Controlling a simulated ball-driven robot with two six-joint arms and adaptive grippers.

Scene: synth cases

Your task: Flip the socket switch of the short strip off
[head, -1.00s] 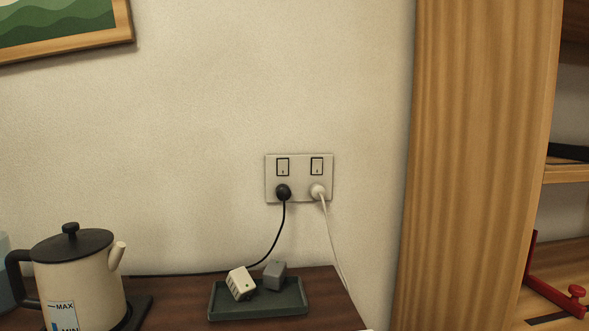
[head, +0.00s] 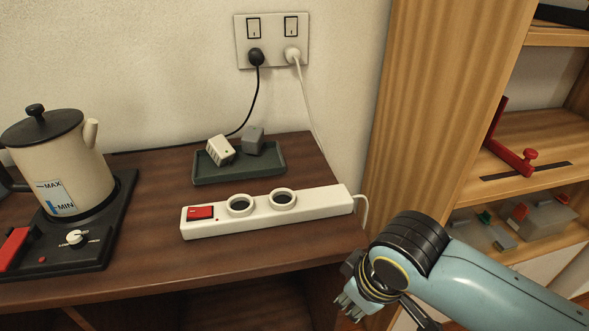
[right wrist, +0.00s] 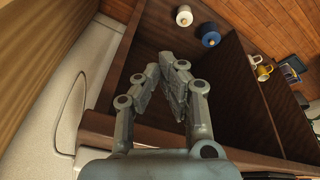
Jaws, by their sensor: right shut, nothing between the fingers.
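The short white strip (head: 320,203) lies on the dark table, with a red switch (head: 201,212) at its left end and two empty round sockets. Its white cord leaves the right end; a white cord runs up behind the table to the white plug (head: 292,54) in the wall plate's right socket. The wall plate (head: 272,62) has a left rocker switch (head: 254,28) and a right rocker switch (head: 291,27). My right gripper (head: 345,306) is shut and empty, in front of the table's right front corner and below the strip. It also shows in the right wrist view (right wrist: 168,72). My left gripper is out of view.
A black plug (head: 256,57) fills the left wall socket. A green tray (head: 240,172) with two small blocks sits behind the strip. A kettle (head: 65,165) stands on a black hot plate (head: 88,252) at left. A wooden shelf unit (head: 430,90) rises at right.

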